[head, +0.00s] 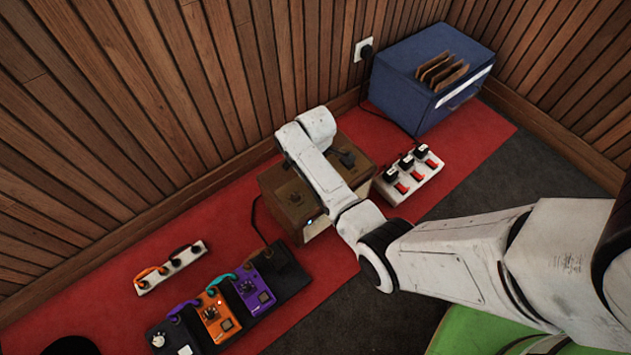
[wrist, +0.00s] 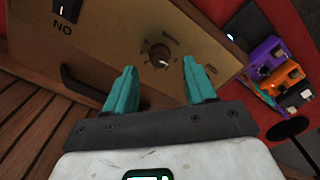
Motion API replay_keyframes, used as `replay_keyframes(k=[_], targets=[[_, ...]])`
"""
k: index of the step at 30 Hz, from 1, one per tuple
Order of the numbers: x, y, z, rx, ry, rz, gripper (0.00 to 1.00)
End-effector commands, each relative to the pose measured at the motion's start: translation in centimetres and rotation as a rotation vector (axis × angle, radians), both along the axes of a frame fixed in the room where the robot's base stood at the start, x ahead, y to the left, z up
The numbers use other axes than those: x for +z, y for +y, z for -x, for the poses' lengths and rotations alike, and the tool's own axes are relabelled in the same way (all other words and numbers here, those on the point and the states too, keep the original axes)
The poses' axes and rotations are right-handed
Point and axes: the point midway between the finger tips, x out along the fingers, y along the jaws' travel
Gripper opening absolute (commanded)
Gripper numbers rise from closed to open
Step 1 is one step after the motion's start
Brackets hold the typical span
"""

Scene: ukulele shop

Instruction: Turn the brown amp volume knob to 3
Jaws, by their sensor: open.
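The brown amp (head: 280,185) stands on the red carpet by the wood-slat wall, partly covered by my arm. In the wrist view its tan panel (wrist: 112,42) fills the upper middle. A round dark volume knob (wrist: 159,55) with a light pointer mark sits on that panel, with small markings around it too blurred to read. My gripper (wrist: 159,66) is open, with one teal finger to each side of the knob in the picture. Neither finger visibly touches it. In the head view my arm hides the fingers.
A black switch (wrist: 68,9) beside inverted "ON" lettering and a dark handle (wrist: 78,95) are left of the knob. Pedals (head: 218,316) lie left of the amp. A power strip (head: 408,178) and blue cabinet (head: 415,85) stand right. Cables run along the carpet.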

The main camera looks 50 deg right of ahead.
Motion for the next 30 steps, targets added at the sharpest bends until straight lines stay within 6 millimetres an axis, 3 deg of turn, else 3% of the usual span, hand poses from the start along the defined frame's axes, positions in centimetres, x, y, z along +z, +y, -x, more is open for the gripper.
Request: replay_keyframes(k=[1,6,18,30], targets=[[-1.2,0.0,0.0,0.0,0.001,0.0,0.55],[-2.9,0.0,0.0,0.0,0.001,0.0,0.55],[-3.3,0.0,0.0,0.0,0.0,0.0,0.55],[-3.3,0.0,0.0,-0.001,0.0,0.0,0.18]])
